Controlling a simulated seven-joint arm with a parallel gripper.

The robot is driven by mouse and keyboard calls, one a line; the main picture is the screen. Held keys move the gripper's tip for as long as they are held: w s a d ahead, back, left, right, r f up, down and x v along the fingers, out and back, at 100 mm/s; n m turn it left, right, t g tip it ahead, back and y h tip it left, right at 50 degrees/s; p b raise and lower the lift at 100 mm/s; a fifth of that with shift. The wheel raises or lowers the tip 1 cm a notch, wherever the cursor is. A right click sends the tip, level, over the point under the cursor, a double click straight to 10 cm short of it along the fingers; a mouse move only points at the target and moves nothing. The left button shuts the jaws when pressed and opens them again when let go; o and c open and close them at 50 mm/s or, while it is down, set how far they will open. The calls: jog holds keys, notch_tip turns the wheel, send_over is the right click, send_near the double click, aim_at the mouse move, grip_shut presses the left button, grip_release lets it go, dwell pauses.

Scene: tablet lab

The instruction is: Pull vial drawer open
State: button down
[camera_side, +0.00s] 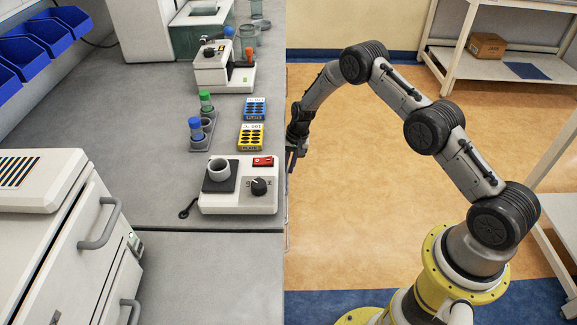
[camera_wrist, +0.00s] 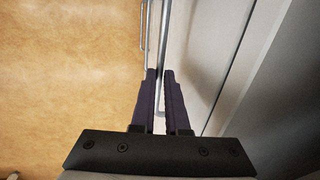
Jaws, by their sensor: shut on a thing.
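My gripper (camera_side: 291,158) is at the right edge of the bench, pointing down beside it. In the wrist view its two dark fingers (camera_wrist: 160,74) are close together, shut on a thin metal drawer handle (camera_wrist: 163,42) that runs between them. The pale drawer front (camera_wrist: 195,45) lies just right of the fingers. In the side view the drawer and its handle are hidden below the bench edge. Whether the drawer stands out from the bench is hard to tell, and its inside does not show.
A white cabinet (camera_side: 60,230) is at left. Open floor (camera_side: 350,200) lies right of the bench.

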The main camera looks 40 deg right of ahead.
dwell(0.8)
jog(key=s+d, duration=1.8)
jog(key=shift+s+d, duration=0.15)
jog(key=shift+d, duration=0.1)
jog(key=shift+r, duration=0.1)
jog(key=c, duration=0.9)
grip_release()
jog(key=r, duration=0.4)
jog(key=s+d+r, duration=0.1)
jog(key=r, duration=0.8)
jog(key=shift+s+d+r, duration=0.25)
jog(key=shift+s+d, duration=0.15)
